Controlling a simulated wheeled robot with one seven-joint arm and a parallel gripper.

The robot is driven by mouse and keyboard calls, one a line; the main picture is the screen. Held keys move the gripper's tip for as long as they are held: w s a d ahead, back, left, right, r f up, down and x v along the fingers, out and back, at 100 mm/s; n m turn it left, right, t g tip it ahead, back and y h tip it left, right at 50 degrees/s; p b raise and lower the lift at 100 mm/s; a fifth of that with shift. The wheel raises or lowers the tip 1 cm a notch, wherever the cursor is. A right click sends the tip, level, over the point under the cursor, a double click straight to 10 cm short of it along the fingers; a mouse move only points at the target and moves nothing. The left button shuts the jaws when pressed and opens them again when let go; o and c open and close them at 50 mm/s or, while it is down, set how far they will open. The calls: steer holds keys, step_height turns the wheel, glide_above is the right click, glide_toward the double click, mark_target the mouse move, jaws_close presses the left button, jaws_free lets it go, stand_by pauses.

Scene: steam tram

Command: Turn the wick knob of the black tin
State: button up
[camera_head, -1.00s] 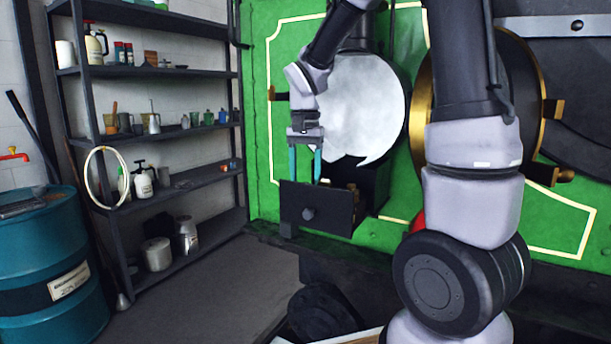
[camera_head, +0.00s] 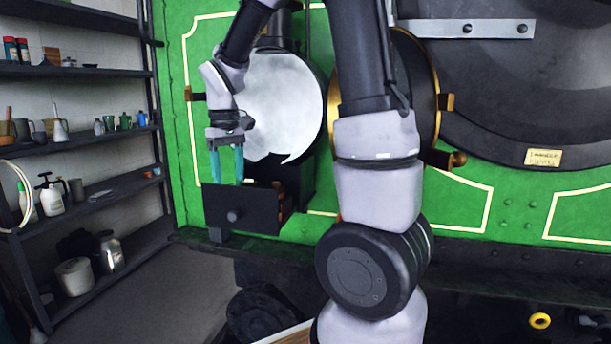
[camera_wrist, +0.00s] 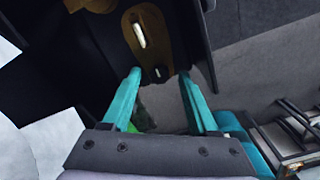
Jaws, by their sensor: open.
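The black tin (camera_head: 250,205) sits pulled out below the lamp's pale round face, with a small round dark knob (camera_head: 232,216) on its front. Brass parts (camera_head: 284,200) show at its right, behind the front plate. In the wrist view a brass piece (camera_wrist: 153,30) with a pale slot lies inside the dark tin, just beyond the fingertips. My gripper (camera_head: 227,178) points down at the tin's top edge, its two teal fingers apart and nothing between them. In the wrist view the gripper (camera_wrist: 160,74) is open too. I cannot tell whether a fingertip touches the tin.
The lamp (camera_head: 275,105) with its large round face stands just above and behind the tin, close to my arm. A shelf rack (camera_head: 95,190) with bottles and cans stands at the left. A green panel (camera_head: 480,205) is behind. Floor is clear below left.

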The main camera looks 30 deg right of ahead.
steer(key=n, duration=1)
step_height(320, 180, up, 11)
steer(key=s+d+m+t+y, duration=0.1)
steer(key=s+d+m+t, duration=0.1)
steer(key=s+m, duration=0.5)
steer(key=s+d+r+m+t+y, duration=0.1)
steer(key=s+d+m+t, duration=0.2)
steer(key=s+m, duration=0.5)
steer(key=shift+d+r+m+t, duration=0.25)
steer(key=shift+d+m+t, duration=0.1)
steer(key=shift+m+t, duration=0.65)
